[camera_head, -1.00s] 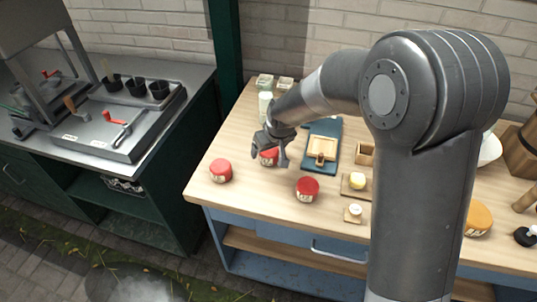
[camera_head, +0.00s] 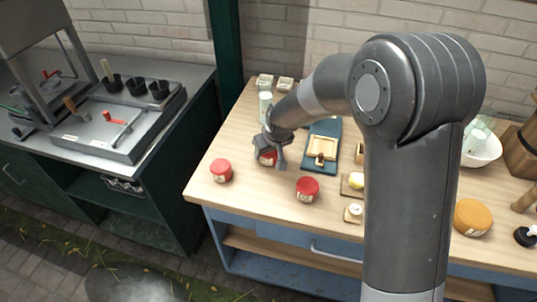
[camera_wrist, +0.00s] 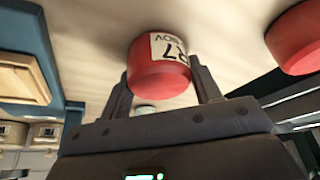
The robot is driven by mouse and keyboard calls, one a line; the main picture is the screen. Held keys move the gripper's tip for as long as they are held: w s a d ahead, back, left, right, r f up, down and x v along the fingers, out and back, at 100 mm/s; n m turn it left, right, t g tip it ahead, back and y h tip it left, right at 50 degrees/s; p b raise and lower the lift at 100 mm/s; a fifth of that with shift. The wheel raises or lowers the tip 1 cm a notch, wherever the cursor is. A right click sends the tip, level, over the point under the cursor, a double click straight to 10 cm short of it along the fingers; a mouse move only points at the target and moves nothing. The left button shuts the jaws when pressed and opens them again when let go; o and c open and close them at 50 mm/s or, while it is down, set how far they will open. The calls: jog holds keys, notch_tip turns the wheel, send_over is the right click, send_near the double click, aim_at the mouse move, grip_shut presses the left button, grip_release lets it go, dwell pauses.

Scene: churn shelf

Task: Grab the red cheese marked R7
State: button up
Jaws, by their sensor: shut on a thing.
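The red cheese (camera_head: 267,158) is a short round block with a pale label, at the left part of the wooden table. In the wrist view the red cheese (camera_wrist: 155,80) shows its label upside down, reading R7 with NOV. My gripper (camera_head: 270,153) is shut on it. In the wrist view the fingers of my gripper (camera_wrist: 162,85) stand on either side of the cheese. Whether the cheese touches the table is not clear.
Two other red cheeses stand nearby, one to the left (camera_head: 221,171) and one to the front right (camera_head: 307,189). A blue board with a wooden frame (camera_head: 321,147) lies to the right. Pale jars (camera_head: 265,100) stand behind.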

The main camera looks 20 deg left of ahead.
jog(key=shift+c, duration=1)
jog(key=shift+r, duration=0.1)
